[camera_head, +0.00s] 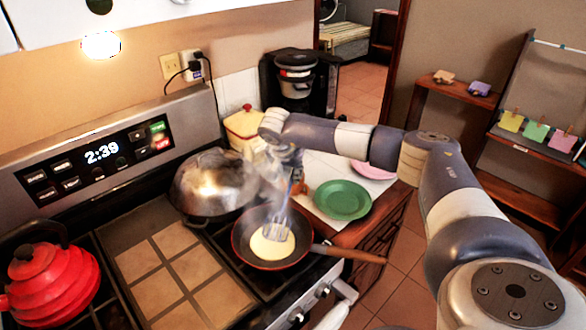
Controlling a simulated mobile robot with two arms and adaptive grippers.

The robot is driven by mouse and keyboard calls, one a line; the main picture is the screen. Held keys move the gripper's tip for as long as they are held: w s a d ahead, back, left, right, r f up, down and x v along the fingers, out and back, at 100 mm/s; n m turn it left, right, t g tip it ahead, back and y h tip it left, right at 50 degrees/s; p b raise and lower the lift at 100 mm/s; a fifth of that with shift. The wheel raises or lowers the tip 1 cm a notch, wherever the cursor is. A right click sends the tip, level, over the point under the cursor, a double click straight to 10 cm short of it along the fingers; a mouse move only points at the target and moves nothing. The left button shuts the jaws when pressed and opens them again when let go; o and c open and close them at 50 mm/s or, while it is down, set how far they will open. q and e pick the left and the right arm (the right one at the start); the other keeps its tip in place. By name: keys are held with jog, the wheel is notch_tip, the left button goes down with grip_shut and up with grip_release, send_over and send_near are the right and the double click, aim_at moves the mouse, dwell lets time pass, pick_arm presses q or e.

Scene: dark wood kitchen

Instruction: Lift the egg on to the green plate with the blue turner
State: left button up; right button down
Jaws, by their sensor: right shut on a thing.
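The egg (268,248), a pale round piece, lies in the dark frying pan (301,250) on the stove. The blue turner (277,229) has its slotted head down in the pan, at the upper part of the egg. I cannot tell whether its edge is under the egg or on top of it. My right gripper (293,184) is above the pan, shut on the turner's handle, partly blurred by steam. The green plate (342,199) lies empty on the white counter, right of the pan and gripper. My left gripper is out of view.
A metal domed pot (212,183) stands behind the pan. The pan's wooden handle (350,254) points right, past the stove edge. A pink plate (373,168) lies behind the green plate. A red kettle (50,285) is at far left, a coffee maker (297,85) at the back.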

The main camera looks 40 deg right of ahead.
aim_at(289, 188)
jog(key=shift+s+a+r+p, duration=0.1)
jog(key=shift+s+a+p, duration=0.1)
jog(key=shift+s+a, duration=0.4)
jog(key=shift+s+a+f+p, duration=0.1)
jog(key=shift+s+a+p, duration=0.2)
jog(key=shift+a, duration=0.5)
jog(key=shift+s+a+r+p, duration=0.15)
jog(key=shift+s+a, duration=0.3)
jog(key=shift+a, duration=0.25)
notch_tip(289, 188, up, 9)
jog(key=d+p, duration=0.1)
jog(key=p, duration=0.4)
jog(key=shift+w, duration=0.3)
jog(key=shift+r, duration=0.1)
